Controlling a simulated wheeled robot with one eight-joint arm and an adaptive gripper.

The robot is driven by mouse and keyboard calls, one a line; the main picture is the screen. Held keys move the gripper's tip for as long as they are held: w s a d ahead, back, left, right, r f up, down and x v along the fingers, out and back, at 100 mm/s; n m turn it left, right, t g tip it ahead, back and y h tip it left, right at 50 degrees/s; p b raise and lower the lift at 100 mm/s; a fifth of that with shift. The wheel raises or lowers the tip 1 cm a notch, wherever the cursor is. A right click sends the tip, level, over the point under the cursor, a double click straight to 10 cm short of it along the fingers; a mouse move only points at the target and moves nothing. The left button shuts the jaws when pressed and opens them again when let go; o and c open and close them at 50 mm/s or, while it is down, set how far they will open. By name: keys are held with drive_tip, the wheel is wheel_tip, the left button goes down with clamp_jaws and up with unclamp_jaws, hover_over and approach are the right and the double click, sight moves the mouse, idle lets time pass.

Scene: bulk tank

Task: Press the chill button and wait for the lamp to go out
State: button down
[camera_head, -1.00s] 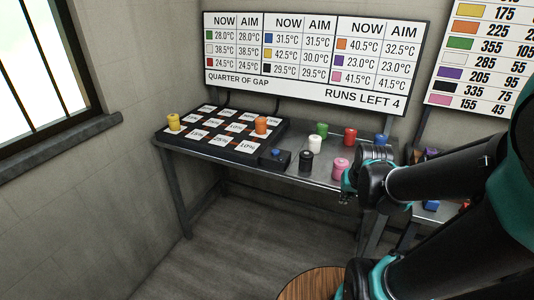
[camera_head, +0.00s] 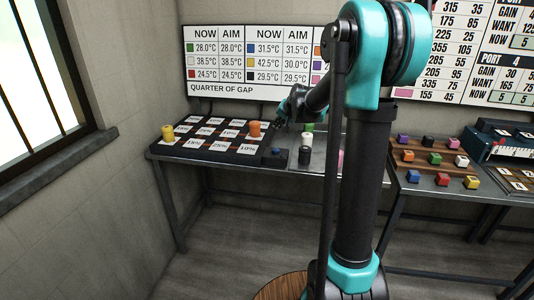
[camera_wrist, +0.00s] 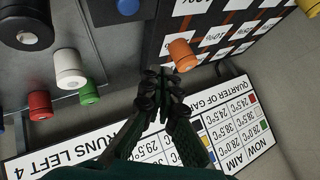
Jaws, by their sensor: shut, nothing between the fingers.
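The blue button (camera_head: 276,151) sits on a small black box (camera_head: 276,161) at the right end of the black tray. In the wrist view the blue button (camera_wrist: 128,6) is at the top edge. My gripper (camera_head: 281,117) is above the back right of the tray, beyond the button and apart from it. In the wrist view my gripper (camera_wrist: 161,72) is shut and empty, with the orange cylinder (camera_wrist: 182,55) just right of its tips. I cannot make out a lamp or whether one is lit.
The tray (camera_head: 205,157) has percent-marked squares, a yellow cylinder (camera_head: 167,133) and an orange cylinder (camera_head: 254,129). Black (camera_head: 304,155), white (camera_head: 306,138) and green cylinders stand right of the box. A NOW/AIM board (camera_head: 250,60) hangs behind. My arm hides part of the table.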

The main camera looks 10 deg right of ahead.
sight(277, 151)
drive_tip(key=shift+w+a, duration=0.1)
drive_tip(key=shift+a, duration=0.05)
drive_tip(key=shift+f, duration=4.35)
drive_tip(key=shift+f, duration=0.1)
drive_tip(key=shift+f, duration=0.3)
drive_tip(key=shift+f, duration=0.5)
drive_tip(key=shift+r, duration=0.9)
